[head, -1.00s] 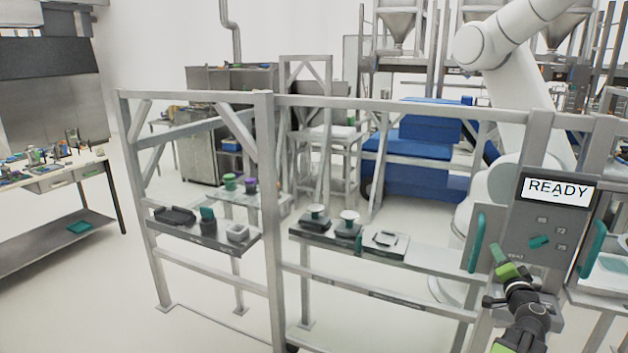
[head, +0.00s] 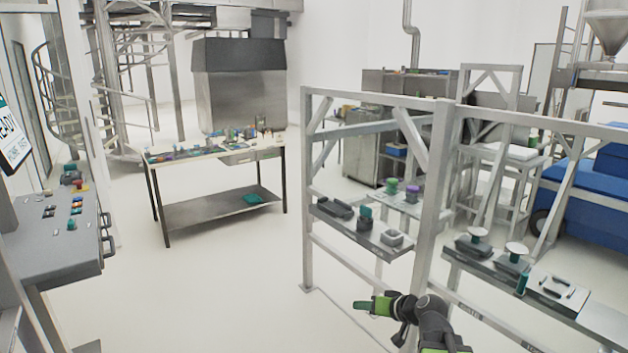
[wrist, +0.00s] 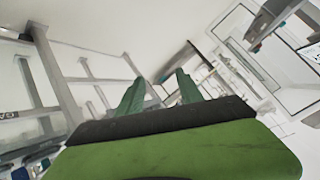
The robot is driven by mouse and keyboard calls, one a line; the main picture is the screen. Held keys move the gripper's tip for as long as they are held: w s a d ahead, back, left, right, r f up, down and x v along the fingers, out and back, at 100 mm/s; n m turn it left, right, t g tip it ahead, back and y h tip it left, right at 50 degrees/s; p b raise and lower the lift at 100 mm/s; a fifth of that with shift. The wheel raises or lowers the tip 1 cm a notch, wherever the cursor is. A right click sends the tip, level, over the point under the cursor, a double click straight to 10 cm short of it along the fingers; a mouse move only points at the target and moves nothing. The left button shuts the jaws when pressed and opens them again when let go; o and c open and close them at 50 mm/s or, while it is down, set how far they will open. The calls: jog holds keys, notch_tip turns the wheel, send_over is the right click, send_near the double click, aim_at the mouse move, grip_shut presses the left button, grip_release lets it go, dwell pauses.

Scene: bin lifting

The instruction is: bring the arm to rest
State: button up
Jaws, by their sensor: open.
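My gripper (head: 366,306) is low in the head view, right of the middle, in front of the metal frame's left part. Its green fingers point to the left and hold nothing. In the wrist view the two green fingers of my gripper (wrist: 160,92) stand apart with empty space between them. The dark and green gripper body fills the bottom of that view. My arm reaches in from the bottom edge of the head view.
A metal frame (head: 440,180) with shelves (head: 362,231) of small devices stands close behind and right of my arm. A workbench (head: 185,153) stands further back. A grey console (head: 50,235) is at the left. The floor between is clear.

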jog(key=s+a+f+n+g+h, duration=0.1)
jog(key=s+a+f+n+g, duration=0.1)
jog(key=s+a+f+g, duration=0.5)
jog(key=s+d+f+m+g+h, duration=0.2)
jog(key=s+d+h, duration=0.3)
jog(key=s, duration=0.4)
jog(key=shift+s+d+f, duration=0.15)
jog(key=shift+d+f, duration=0.45)
jog(key=shift+d, duration=0.15)
